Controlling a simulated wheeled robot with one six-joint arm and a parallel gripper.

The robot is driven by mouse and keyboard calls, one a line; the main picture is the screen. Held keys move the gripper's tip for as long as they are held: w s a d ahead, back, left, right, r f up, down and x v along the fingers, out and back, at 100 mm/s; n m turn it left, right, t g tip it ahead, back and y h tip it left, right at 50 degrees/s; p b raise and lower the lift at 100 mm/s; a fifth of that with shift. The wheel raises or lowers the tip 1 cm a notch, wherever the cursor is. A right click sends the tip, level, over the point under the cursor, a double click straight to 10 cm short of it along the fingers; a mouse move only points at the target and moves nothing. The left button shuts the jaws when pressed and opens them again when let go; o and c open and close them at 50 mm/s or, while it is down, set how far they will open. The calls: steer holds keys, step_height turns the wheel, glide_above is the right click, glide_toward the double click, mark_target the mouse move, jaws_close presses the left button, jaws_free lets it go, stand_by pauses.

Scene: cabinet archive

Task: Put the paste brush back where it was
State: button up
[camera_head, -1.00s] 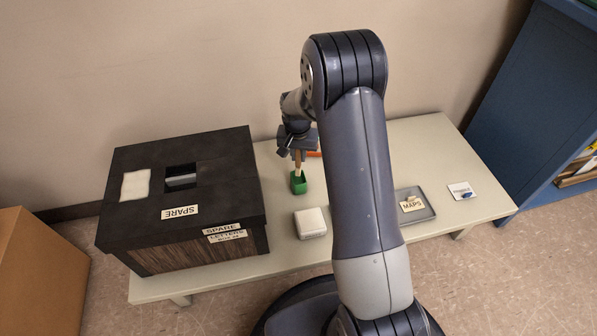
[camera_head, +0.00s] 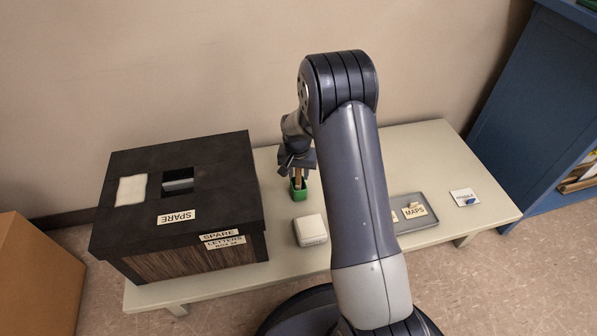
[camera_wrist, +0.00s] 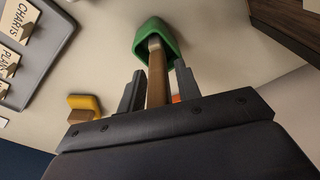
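The paste brush, seen as a brown handle (camera_wrist: 157,78), stands with its lower end in a small green cup (camera_wrist: 150,32). In the head view the cup (camera_head: 299,194) is on the low table, right of the black box. My gripper (camera_head: 297,172) is just above the cup, pointing down, with its fingers (camera_wrist: 160,78) on either side of the handle. In the wrist view a narrow gap shows between the handle and the right finger, so it looks open around the handle. The brush's lower end is hidden inside the cup.
A black box (camera_head: 135,236) with a slot and SPARE labels stands left on the table (camera_head: 425,160). A white block (camera_head: 311,229) sits in front of the cup. A grey tray (camera_head: 421,223) with labelled pieces and a white card (camera_head: 465,197) lie right. A yellow block (camera_wrist: 86,102) shows in the wrist view.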

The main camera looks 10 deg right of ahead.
mark_target(298, 185)
steer(key=shift+o, duration=0.5)
steer(key=shift+r, duration=0.5)
step_height(298, 185, up, 11)
steer(key=s+p, duration=0.1)
steer(key=p, duration=0.3)
steer(key=shift+s+a, duration=0.2)
steer(key=shift+a, duration=0.1)
